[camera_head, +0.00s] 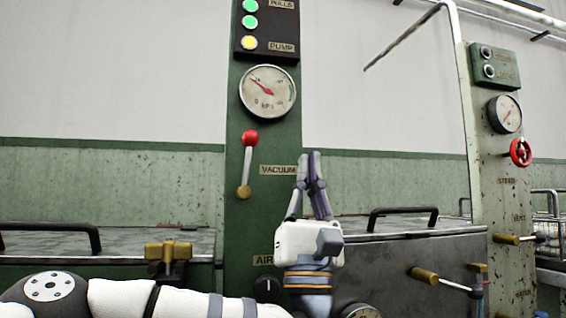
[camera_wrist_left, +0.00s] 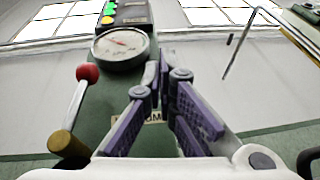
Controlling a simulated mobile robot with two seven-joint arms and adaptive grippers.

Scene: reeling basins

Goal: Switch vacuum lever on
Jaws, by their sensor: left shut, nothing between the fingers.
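The vacuum lever (camera_head: 246,167) is on the green panel in the head view, left of the VACUUM label (camera_head: 277,170). Its red knob (camera_head: 250,138) points up and its brass pivot (camera_head: 243,192) is at the bottom. In the left wrist view the lever (camera_wrist_left: 78,105) stands at the left, its red knob (camera_wrist_left: 88,72) up. My left gripper (camera_head: 311,156) is shut and empty, fingers pointing up, to the right of the lever and apart from it. It also shows in the left wrist view (camera_wrist_left: 163,75), partly covering the label. My right gripper is not in view.
A kPa gauge (camera_head: 268,91) and lit green and yellow lamps (camera_head: 250,42) sit above the lever. A black AIR knob (camera_head: 267,289) is below. Metal covers with black handles (camera_head: 403,212) flank the panel. A second panel (camera_head: 510,150) with a red valve wheel stands at right.

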